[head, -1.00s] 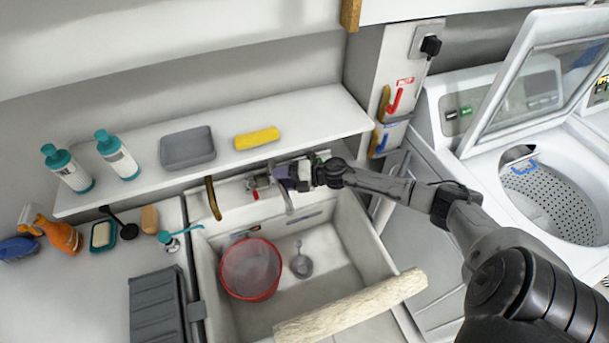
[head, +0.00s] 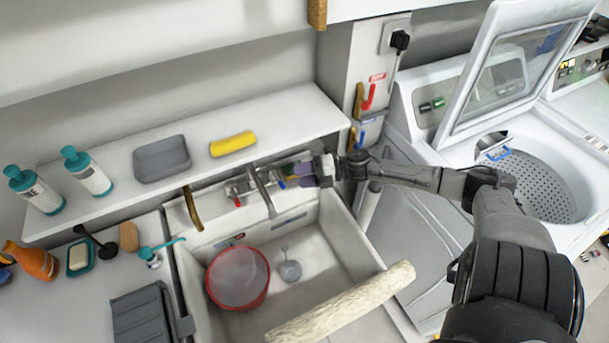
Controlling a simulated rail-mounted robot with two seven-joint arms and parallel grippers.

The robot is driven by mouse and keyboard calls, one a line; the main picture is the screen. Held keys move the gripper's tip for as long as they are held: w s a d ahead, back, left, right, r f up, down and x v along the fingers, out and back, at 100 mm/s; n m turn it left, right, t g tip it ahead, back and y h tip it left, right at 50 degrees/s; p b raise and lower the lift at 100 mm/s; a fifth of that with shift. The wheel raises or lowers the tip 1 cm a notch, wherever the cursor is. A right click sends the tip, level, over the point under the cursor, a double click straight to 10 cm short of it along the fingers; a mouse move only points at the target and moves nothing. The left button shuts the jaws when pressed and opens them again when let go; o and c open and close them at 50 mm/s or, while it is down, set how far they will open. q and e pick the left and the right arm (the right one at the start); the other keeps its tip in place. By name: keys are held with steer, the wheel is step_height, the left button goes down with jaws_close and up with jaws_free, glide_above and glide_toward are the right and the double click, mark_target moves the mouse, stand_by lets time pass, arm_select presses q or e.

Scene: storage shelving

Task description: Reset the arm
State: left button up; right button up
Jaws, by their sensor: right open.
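My right arm reaches in from the lower right, and its gripper (head: 300,176) is at the back right of the sink (head: 322,243), just below the shelf's front edge. The gripper is open and looks empty, its purple fingers pointing left. It is to the right of the faucet (head: 262,190) and its red-and-blue-marked taps, apart from the spout. A small green and brown patch shows behind the fingers, too small to tell. My left gripper is not in view.
A red-rimmed bowl (head: 237,278) and grey ladle (head: 290,269) lie in the sink. A pale roll (head: 342,302) crosses its front. The shelf (head: 110,160) holds bottles, a grey tray (head: 162,158) and a yellow sponge (head: 233,144). An open washer (head: 535,187) stands right.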

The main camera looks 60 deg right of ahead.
steer(key=shift+s+d, duration=0.1)
stand_by(0.6)
steer(key=s+a+f+m+h, duration=0.35)
steer(key=a+m+h, duration=0.2)
steer(key=m, duration=0.25)
steer(key=s+a+f+m+h, duration=0.3)
steer(key=a+f+m+h, duration=0.15)
steer(key=a+m, duration=0.3)
steer(key=s+a+m+g, duration=0.2)
steer(key=s+a+g, duration=0.1)
steer(key=s+a, duration=0.1)
steer(key=s+a+m+g+y, duration=0.1)
steer(key=s+a+m+g, duration=0.1)
steer(key=s+a, duration=0.3)
steer(key=s+a+m+g, duration=0.3)
steer(key=s+a, duration=0.1)
steer(key=shift+s+a+f+g+y, duration=0.25)
steer(key=shift+s+a+g+y, duration=0.05)
steer(key=shift+s+a+g, duration=0.1)
steer(key=shift+s+a+r+m+g+p, duration=0.15)
steer(key=shift+s+a+r+p, duration=0.25)
steer(key=shift+r, duration=0.15)
steer(key=shift+s+a+r+m+g+p, duration=0.15)
steer(key=shift+s+a+r+p, duration=0.15)
steer(key=shift+r, duration=0.2)
step_height(320, 180, up, 16)
steer(key=p, duration=1.6)
steer(key=shift+w+d, duration=0.15)
steer(key=shift+d, duration=0.05)
